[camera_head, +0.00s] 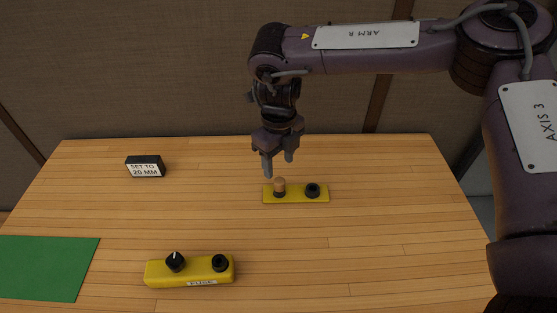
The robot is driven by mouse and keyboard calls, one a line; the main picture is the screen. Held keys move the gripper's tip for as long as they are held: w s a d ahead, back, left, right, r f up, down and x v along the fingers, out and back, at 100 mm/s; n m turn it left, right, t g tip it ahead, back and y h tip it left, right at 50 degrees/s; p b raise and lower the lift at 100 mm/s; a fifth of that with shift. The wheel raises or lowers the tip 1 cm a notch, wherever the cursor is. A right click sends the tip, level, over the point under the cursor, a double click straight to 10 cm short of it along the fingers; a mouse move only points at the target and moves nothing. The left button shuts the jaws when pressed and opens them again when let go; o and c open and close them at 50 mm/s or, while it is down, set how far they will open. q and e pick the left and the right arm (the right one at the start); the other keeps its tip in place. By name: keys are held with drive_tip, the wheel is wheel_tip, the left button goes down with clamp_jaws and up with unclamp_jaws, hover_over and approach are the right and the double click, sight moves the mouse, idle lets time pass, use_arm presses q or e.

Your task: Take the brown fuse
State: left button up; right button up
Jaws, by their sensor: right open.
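The brown fuse (279,185) stands upright in the left socket of a flat yellow holder (296,197) in the middle of the table. The holder's right black socket (313,190) looks empty. My right gripper (278,166) points down just above the fuse, its two fingers apart with nothing between them. The fingertips look close to the fuse top, but I cannot tell the exact gap. My left gripper is not in view.
A black block (145,166) reads "SET TO 20 MM". A green mat (45,267) lies at left. The table's right side is clear.

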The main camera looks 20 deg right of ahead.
sight(280, 180)
drive_tip(key=shift+w+d+f, duration=0.1)
drive_tip(key=shift+w+f, duration=0.1)
drive_tip(key=shift+f, duration=0.8)
drive_tip(key=shift+s+f+p, duration=0.1)
drive_tip(key=shift+f+p, duration=0.3)
wheel_tip(280, 180, down, 4)
drive_tip(key=shift+f+p, duration=0.2)
drive_tip(key=shift+p, duration=0.55)
drive_tip(key=shift+f, duration=0.3)
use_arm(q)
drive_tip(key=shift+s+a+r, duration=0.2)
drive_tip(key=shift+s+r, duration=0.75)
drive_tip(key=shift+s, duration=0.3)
use_arm(e)
drive_tip(key=shift+r, duration=0.1)
drive_tip(key=c, duration=1)
